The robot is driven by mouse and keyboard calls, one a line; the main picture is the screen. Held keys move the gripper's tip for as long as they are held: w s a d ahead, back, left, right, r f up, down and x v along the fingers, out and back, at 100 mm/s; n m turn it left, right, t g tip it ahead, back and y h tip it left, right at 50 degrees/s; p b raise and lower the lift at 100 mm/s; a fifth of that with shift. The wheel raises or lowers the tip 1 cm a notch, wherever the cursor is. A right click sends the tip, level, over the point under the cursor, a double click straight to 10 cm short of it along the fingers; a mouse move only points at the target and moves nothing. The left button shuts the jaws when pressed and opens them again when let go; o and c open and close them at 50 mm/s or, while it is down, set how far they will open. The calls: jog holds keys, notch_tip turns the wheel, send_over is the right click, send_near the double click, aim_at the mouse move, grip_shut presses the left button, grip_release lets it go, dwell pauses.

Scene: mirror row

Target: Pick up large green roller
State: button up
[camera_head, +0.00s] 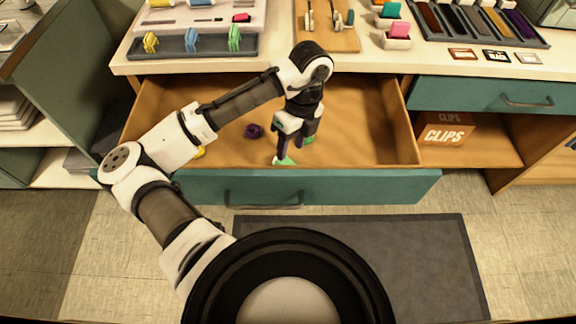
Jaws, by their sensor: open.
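An open drawer (372,148) with a wooden inside and a teal front juts out below the counter. My gripper (295,148) reaches down into it, fingers pointing down and open. A green and pale thing (284,161) shows at the lower left fingertip, near the drawer's front wall; it may be the large green roller, but the gripper partly hides it. A smaller bit of green shows by the other finger. I cannot tell whether the fingers touch the green thing. A purple roller (253,131) lies on the drawer floor to the left of my gripper.
A bit of yellow (200,152) shows in the drawer beside my forearm, mostly hidden. The counter (350,64) above holds a tray of clips (190,43) and other trays. A clips box (447,130) sits on the right shelf. The drawer's right side is clear.

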jog(key=shift+x, duration=2.8)
jog(key=shift+s, duration=0.1)
jog(key=c, duration=0.8)
